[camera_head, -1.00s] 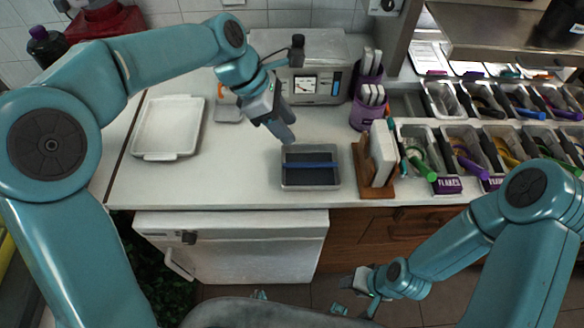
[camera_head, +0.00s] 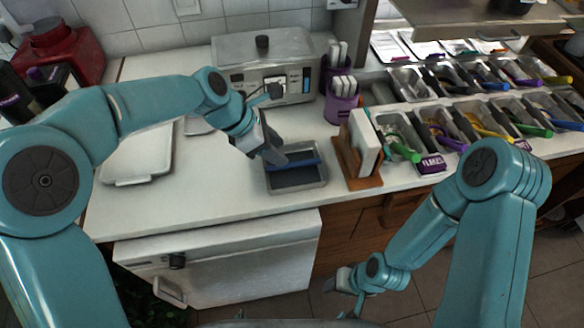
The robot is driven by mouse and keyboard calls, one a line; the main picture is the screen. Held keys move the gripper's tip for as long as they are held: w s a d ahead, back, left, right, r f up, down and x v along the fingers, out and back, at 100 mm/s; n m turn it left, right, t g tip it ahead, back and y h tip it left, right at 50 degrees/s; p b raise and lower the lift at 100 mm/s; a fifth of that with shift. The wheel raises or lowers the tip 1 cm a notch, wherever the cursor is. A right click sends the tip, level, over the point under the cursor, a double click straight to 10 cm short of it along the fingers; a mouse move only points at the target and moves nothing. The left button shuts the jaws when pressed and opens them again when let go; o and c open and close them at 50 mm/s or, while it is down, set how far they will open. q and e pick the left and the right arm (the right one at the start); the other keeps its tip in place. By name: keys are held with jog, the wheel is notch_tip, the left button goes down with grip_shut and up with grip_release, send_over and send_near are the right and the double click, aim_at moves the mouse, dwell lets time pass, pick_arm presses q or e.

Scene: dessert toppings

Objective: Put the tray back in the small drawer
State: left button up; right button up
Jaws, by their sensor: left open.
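A small metal tray (camera_head: 298,181) with a dark inside and a blue bar (camera_head: 303,163) across it lies flat on the white counter. My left gripper (camera_head: 274,155) is open, just above the tray's far left part, with its fingers close to the left end of the blue bar. I cannot tell whether they touch it. A white-fronted unit (camera_head: 225,266) with a handle is under the counter and looks shut. A grey machine (camera_head: 285,72) with a small screen stands behind the tray. My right gripper (camera_head: 343,282) hangs low in front of the counter, away from the tray, its jaws unclear.
A larger white tray (camera_head: 137,171) lies on the left, partly behind my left arm. A wooden holder (camera_head: 362,181) stands close to the right of the metal tray. Purple cups (camera_head: 340,101) and topping bins (camera_head: 432,160) stand farther right. The front counter is clear.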

aim_at(292, 164)
pick_arm(q)
jog(key=x, duration=0.6)
jog(key=shift+f, duration=0.3)
jog(key=shift+s, duration=0.15)
grip_shut()
